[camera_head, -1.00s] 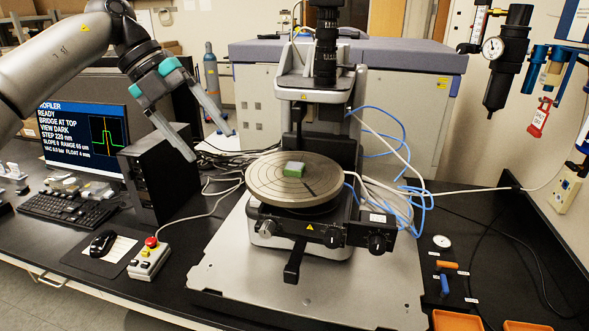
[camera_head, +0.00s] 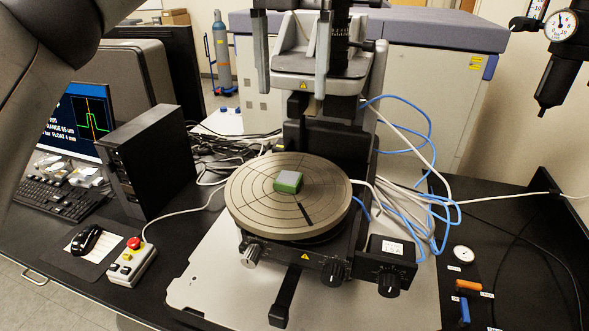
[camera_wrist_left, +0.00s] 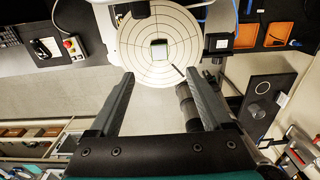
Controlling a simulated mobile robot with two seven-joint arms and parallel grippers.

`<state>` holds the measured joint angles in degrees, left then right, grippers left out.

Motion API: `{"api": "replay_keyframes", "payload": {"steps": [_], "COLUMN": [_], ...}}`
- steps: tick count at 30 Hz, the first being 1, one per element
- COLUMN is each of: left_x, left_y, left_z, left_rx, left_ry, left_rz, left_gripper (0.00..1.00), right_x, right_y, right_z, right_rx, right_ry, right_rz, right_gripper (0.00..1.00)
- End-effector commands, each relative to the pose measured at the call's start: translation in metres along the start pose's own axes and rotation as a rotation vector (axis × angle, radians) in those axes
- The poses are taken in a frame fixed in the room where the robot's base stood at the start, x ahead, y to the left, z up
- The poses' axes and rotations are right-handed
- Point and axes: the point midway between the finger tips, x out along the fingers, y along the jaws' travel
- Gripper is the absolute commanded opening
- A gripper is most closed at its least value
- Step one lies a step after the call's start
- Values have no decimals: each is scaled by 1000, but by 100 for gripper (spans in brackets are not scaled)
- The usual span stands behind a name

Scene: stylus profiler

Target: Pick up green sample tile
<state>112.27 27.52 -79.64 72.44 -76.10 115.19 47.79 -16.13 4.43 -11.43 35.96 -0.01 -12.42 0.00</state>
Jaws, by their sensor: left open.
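The green sample tile (camera_head: 287,187), a small block with green sides and a greyish top, lies near the middle of the round grooved stage (camera_head: 250,205). It also shows in the left wrist view (camera_wrist_left: 159,50), on the stage disc (camera_wrist_left: 135,38). My left gripper (camera_head: 292,95) hangs from the top of the head view, its two fingers wide apart and empty, above and apart from the tile. In the left wrist view its fingertips (camera_wrist_left: 159,73) are spread, with the tile beyond the gap between them. My right gripper is not in view.
The profiler's column and head (camera_head: 338,60) stand right behind the stage. Knobs (camera_head: 333,272) and a dark control box (camera_head: 390,265) sit at its front. Blue tubes (camera_head: 425,150) loop at the right. A button box (camera_head: 132,262) and a black computer tower (camera_head: 150,160) stand left.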

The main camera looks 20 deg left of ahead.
Motion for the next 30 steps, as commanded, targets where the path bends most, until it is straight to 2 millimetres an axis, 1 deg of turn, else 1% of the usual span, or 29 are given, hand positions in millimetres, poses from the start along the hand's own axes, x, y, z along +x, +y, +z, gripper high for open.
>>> {"api": "replay_keyframes", "payload": {"steps": [1,3,7,11,15,18,23,26,30], "left_x": [10,23,45,66,83,90,96,107,127], "left_y": [0,0,1,0,0,1,1,2,3], "left_z": [0,0,0,-1,-1,-1,-1,-4,-7], "left_rx": [2,1,0,1,0,-2,-2,-1,-2], "left_ry": [4,4,4,4,3,1,0,2,3], "left_rz": [-1,-2,-2,-2,-2,-2,-1,0,-1], "left_gripper": [82,82,82,82,82,82,82,82,82], "right_x": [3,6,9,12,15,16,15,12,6], "right_y": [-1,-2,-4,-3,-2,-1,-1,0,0], "right_z": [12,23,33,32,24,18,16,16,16], "right_rx": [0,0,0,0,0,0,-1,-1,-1], "right_ry": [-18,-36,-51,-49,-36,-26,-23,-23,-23], "right_rz": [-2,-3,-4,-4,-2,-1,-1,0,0], "right_gripper": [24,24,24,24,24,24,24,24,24]}}
